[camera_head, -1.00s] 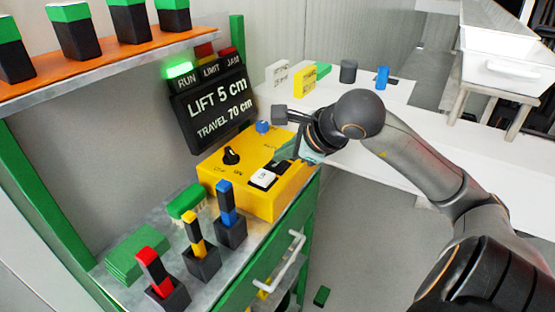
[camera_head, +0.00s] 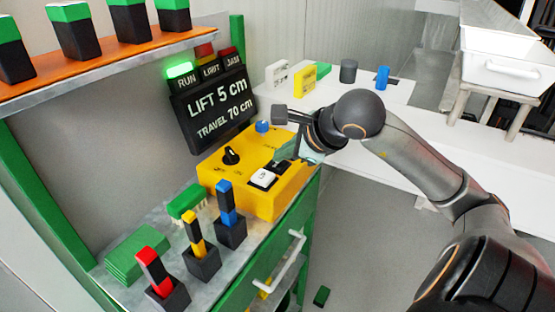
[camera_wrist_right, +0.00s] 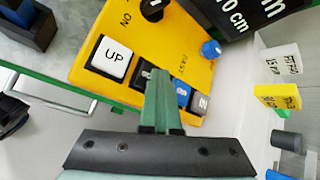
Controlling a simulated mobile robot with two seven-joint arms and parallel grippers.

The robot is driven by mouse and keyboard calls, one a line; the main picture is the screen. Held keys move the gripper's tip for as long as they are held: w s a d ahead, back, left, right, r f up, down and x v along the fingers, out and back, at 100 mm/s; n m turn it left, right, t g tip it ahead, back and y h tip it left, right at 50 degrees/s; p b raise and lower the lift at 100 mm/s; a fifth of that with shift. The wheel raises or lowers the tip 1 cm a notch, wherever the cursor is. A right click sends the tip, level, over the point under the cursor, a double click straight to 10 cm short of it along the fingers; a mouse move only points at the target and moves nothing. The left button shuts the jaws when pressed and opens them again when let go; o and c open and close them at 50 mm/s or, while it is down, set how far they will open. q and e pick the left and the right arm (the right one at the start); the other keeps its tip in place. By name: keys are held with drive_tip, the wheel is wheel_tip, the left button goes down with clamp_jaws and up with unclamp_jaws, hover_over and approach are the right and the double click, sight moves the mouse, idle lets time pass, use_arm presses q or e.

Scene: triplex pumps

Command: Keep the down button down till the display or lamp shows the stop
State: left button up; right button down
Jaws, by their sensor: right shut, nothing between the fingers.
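The yellow control box (camera_head: 222,184) stands on the bench. Its white UP button (camera_wrist_right: 112,58) is uncovered. A black button (camera_wrist_right: 147,74) beside it is partly hidden by my fingers, so its label is not readable. My right gripper (camera_wrist_right: 160,76) is shut and empty, with its green fingertips over that black button; contact and how far it is pressed cannot be told. In the head view this gripper (camera_head: 287,163) reaches in from the right. The display (camera_head: 213,108) reads LIFT 5 cm, TRAVEL 70 cm.
The box also has a black selector knob (camera_head: 231,155), a blue knob (camera_head: 262,127) and a blue button (camera_wrist_right: 183,93). Red, yellow and blue-topped holders (camera_head: 195,240) stand in front. A white table (camera_head: 335,90) with small blocks lies behind.

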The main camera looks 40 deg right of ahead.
sight(283, 166)
idle(0.4)
drive_tip(key=shift+r+p, duration=0.5)
drive_tip(key=shift+r, duration=0.4)
drive_tip(key=shift+r, duration=0.1)
drive_tip(key=shift+r+p, duration=1.7)
drive_tip(key=shift+r, duration=0.8)
drive_tip(key=shift+s+f, duration=0.1)
drive_tip(key=shift+f, duration=0.05)
